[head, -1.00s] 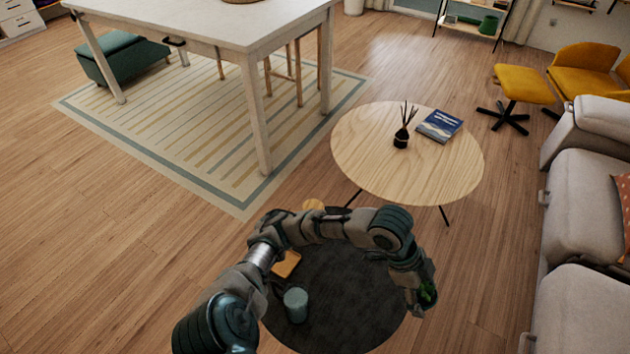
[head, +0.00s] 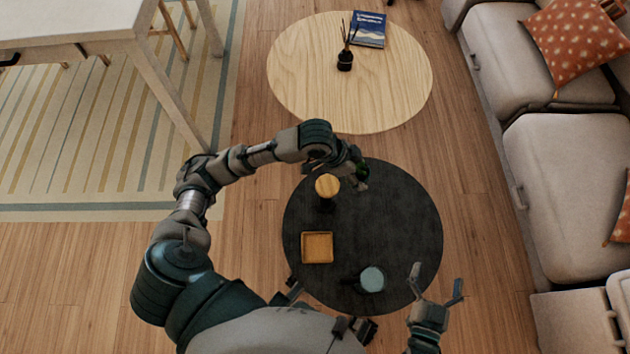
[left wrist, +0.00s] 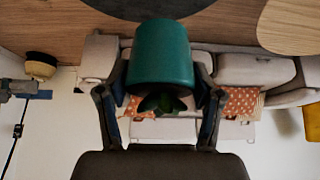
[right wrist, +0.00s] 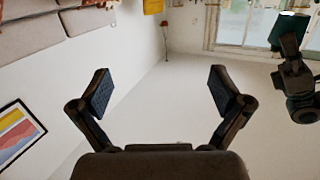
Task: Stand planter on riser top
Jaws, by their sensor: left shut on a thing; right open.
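The teal planter (left wrist: 161,52) with a green plant (left wrist: 163,103) is between the fingers of my left gripper (head: 356,174), which is shut on it. In the head view the planter is mostly hidden by the gripper. The riser's round wooden top (head: 327,185) is bare and stands on a dark round table, just left of my left gripper. The planter is apart from the riser; its exact height above the table is unclear. My right gripper (head: 437,284) is open and empty at the table's lower right edge; its spread fingers also show in the right wrist view (right wrist: 162,90).
The dark round table (head: 405,215) also holds a square wooden tray (head: 317,247) and a blue-green cylindrical cup (head: 371,279). A pale wooden table (head: 300,85) with a diffuser (head: 345,60) and a book (head: 369,29) stands beyond. A grey sofa (head: 565,190) is on the right.

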